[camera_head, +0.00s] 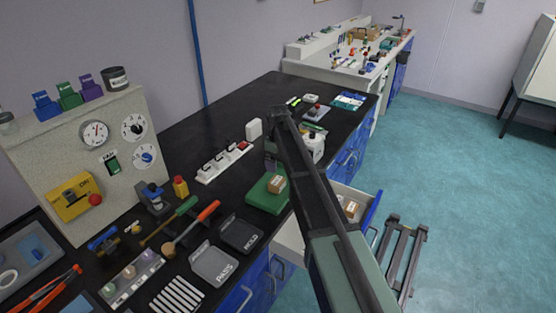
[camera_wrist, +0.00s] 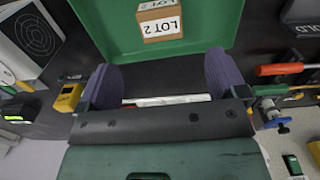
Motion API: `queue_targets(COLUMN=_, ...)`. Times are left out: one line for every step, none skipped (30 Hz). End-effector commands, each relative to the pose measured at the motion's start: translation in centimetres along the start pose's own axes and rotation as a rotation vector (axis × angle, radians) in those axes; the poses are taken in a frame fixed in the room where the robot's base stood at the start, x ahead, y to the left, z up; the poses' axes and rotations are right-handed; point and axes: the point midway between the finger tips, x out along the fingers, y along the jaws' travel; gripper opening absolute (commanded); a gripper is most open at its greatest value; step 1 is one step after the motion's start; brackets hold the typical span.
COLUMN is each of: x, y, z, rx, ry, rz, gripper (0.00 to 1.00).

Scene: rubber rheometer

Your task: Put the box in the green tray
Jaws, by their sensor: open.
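A brown cardboard box marked LOT 2 (camera_wrist: 160,24) rests on the green tray (camera_wrist: 213,28) at the top of the wrist view. In the head view the box (camera_head: 277,184) sits on the right part of the green tray (camera_head: 262,199), on the black bench near its front edge. My gripper (camera_wrist: 162,68) is open, with its two purple fingers apart and nothing between them. The box is beyond the fingertips and apart from them. In the head view my arm hides part of the area around the gripper.
An open drawer (camera_head: 370,212) below the bench holds other brown boxes (camera_head: 350,207). Dark MOLD (camera_head: 241,234) and grey PADS (camera_head: 213,264) trays lie left of the green tray.

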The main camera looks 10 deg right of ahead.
Motion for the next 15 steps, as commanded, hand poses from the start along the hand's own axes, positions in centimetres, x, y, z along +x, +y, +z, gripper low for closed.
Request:
queue_targets(x=-1.5, y=0.0, z=0.0, rx=0.0, ry=0.0, rz=0.0, gripper=0.91)
queue_targets(x=-1.6, y=0.0, z=0.0, rx=0.0, ry=0.0, rz=0.0, gripper=0.91)
queue_targets(x=-1.6, y=0.0, z=0.0, rx=0.0, ry=0.0, rz=0.0, gripper=0.91)
queue_targets(x=-1.6, y=0.0, z=0.0, rx=0.0, ry=0.0, rz=0.0, gripper=0.91)
queue_targets(x=-1.5, y=0.0, z=0.0, rx=0.0, ry=0.0, rz=0.0, gripper=0.91)
queue_targets(x=-1.4, y=-0.2, z=0.1, rx=0.004, ry=0.0, rz=0.0, gripper=0.91)
queue_targets(x=-1.4, y=-0.7, z=0.6, rx=0.014, ry=0.0, rz=0.0, gripper=0.91)
queue_targets(x=-1.3, y=-1.6, z=1.3, rx=0.036, ry=0.0, rz=0.0, gripper=0.91)
queue_targets(x=-1.3, y=-3.4, z=2.8, rx=0.082, ry=0.0, rz=0.0, gripper=0.91)
queue_targets(x=-1.3, y=-5.3, z=4.3, rx=0.133, ry=0.0, rz=0.0, gripper=0.91)
queue_targets(x=-1.3, y=-7.5, z=6.1, rx=0.194, ry=-0.001, rz=0.0, gripper=0.91)
queue_targets(x=-1.3, y=-10.8, z=8.8, rx=0.29, ry=-0.001, rz=0.0, gripper=0.91)
queue_targets(x=-1.3, y=-13.2, z=10.8, rx=0.367, ry=-0.001, rz=0.0, gripper=0.91)
queue_targets(x=-1.3, y=-15.6, z=12.8, rx=0.443, ry=-0.001, rz=0.0, gripper=0.91)
queue_targets(x=-1.3, y=-18.5, z=15.2, rx=0.542, ry=-0.001, rz=0.0, gripper=0.91)
